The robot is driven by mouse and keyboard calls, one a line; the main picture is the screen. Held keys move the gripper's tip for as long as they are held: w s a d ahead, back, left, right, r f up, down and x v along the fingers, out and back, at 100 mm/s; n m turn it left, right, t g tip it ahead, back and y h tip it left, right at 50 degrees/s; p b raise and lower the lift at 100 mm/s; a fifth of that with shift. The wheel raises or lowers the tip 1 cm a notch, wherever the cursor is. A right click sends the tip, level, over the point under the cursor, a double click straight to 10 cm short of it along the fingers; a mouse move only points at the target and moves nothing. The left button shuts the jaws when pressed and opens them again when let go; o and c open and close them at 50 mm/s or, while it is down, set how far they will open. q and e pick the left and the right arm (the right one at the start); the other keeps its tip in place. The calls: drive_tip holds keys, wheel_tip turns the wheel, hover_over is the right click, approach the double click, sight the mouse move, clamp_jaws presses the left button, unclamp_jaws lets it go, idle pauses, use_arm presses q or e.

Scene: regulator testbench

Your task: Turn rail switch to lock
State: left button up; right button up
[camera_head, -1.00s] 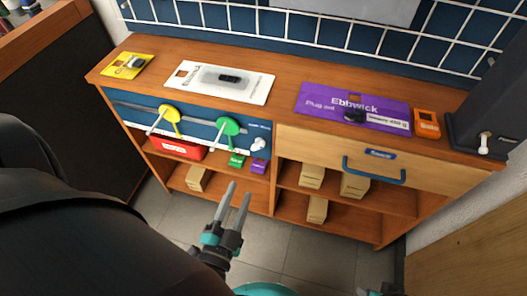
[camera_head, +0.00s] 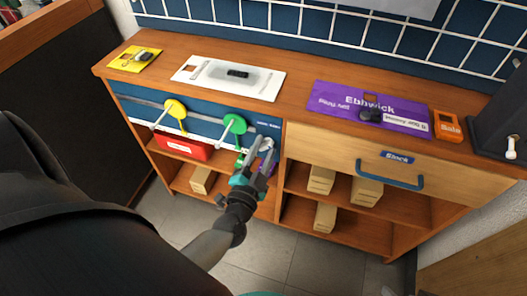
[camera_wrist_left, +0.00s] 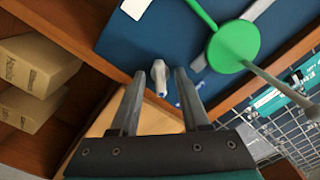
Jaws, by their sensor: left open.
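The blue front panel (camera_head: 204,129) under the left of the counter carries a rail with a yellow disc lever (camera_head: 175,108) and a green disc lever (camera_head: 235,124). The white rail switch knob (camera_wrist_left: 157,76) is at the panel's right end, beside blue marks. In the head view my gripper largely covers it. My left gripper (camera_head: 262,147) is open in front of the knob. In the left wrist view its two fingertips (camera_wrist_left: 161,76) stand either side of the knob, with a gap visible; contact cannot be told. The green disc (camera_wrist_left: 234,45) is close by on the right.
A red box (camera_head: 184,147) and tan boxes (camera_head: 321,178) sit on the shelves. A drawer with a blue handle (camera_head: 390,178) is to the right. Yellow, white and purple (camera_head: 355,101) cards and an orange tag (camera_head: 447,126) lie on the counter.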

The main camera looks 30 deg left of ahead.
use_arm(q)
drive_tip(key=shift+c, duration=0.2)
clamp_jaws()
idle(0.5)
